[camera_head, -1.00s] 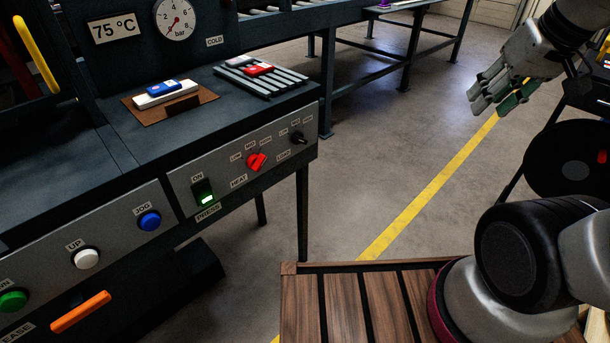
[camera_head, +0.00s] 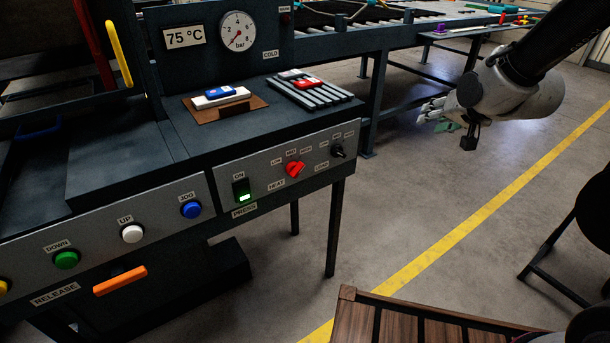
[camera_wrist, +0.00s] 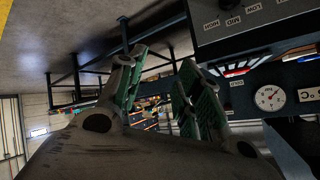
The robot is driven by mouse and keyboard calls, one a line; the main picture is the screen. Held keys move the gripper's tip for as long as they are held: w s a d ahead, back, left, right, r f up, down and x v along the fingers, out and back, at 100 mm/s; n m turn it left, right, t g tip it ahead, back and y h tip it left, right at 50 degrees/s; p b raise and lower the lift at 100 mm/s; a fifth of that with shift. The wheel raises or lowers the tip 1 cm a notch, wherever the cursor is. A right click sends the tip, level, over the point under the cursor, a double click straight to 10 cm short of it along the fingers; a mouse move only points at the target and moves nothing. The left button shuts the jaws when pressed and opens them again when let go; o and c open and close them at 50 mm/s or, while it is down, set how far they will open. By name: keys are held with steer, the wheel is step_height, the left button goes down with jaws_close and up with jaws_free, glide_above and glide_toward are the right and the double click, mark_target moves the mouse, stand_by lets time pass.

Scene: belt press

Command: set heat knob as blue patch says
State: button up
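The red heat knob (camera_head: 294,169) is on the press's slanted grey panel (camera_head: 262,184), above the HEAT label and below LOW, MID and HIGH labels. Its exact setting is too small to tell. The blue patch (camera_head: 219,92) lies on a white block (camera_head: 227,101) on a brown board (camera_head: 205,113) on top of the press; its marking is unreadable. My gripper (camera_head: 440,113) is in the air right of the panel, well apart from the knob. In the wrist view its green-padded fingers (camera_wrist: 163,62) are spread with nothing between them. The knob itself is not visible there.
A black LOAD knob (camera_head: 338,151) is right of the heat knob; a lit green PRESS switch (camera_head: 242,191) is left. A red patch (camera_head: 308,83) lies on a slatted rack (camera_head: 325,97). Open floor with a yellow line (camera_head: 470,226) lies right of the press; a wooden slatted surface (camera_head: 400,327) is at the bottom.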

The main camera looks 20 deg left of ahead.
steer(key=w+a+f+t+y, duration=0.1)
steer(key=a+f+y, duration=0.1)
steer(key=a+f, duration=0.65)
steer(key=t+y, duration=0.1)
steer(key=y, duration=0.6)
glide_toward(299, 173)
steer(key=x, duration=0.2)
steer(key=shift+n, duration=0.3)
steer(key=x, duration=0.7)
steer(key=shift+c, duration=0.4)
jaws_close()
